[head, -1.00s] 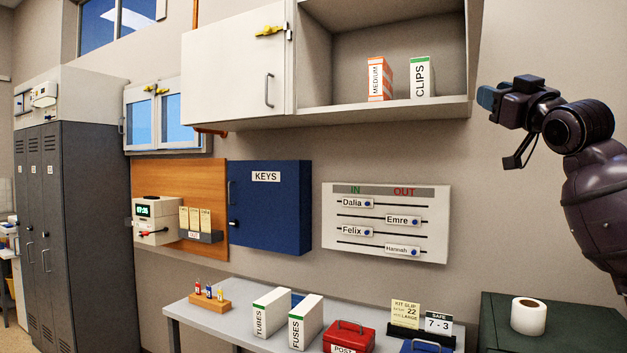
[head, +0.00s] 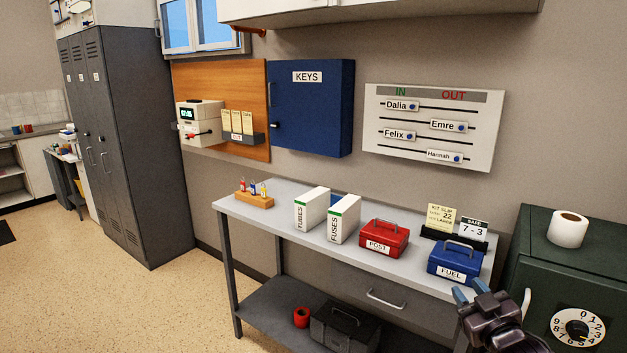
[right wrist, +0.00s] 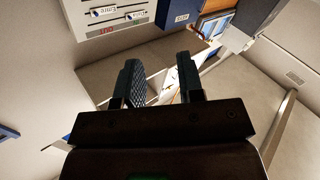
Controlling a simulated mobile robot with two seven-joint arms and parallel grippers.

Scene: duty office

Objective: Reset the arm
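My right gripper (head: 471,291) is low at the right of the head view, in front of the desk and just below the blue FUEL box (head: 455,263) in the picture. In the right wrist view, the two fingers of my right gripper (right wrist: 159,72) stand apart with nothing between them, so it is open and empty. Most of my right arm is outside the head view. My left gripper and arm are not in view.
The grey desk (head: 281,206) bears a red POST box (head: 384,241), TUBES and FUSES boxes and a slip holder. A dark green safe (head: 540,265) with a paper roll (head: 567,229) stands at the right. The floor (head: 170,305) at left is clear.

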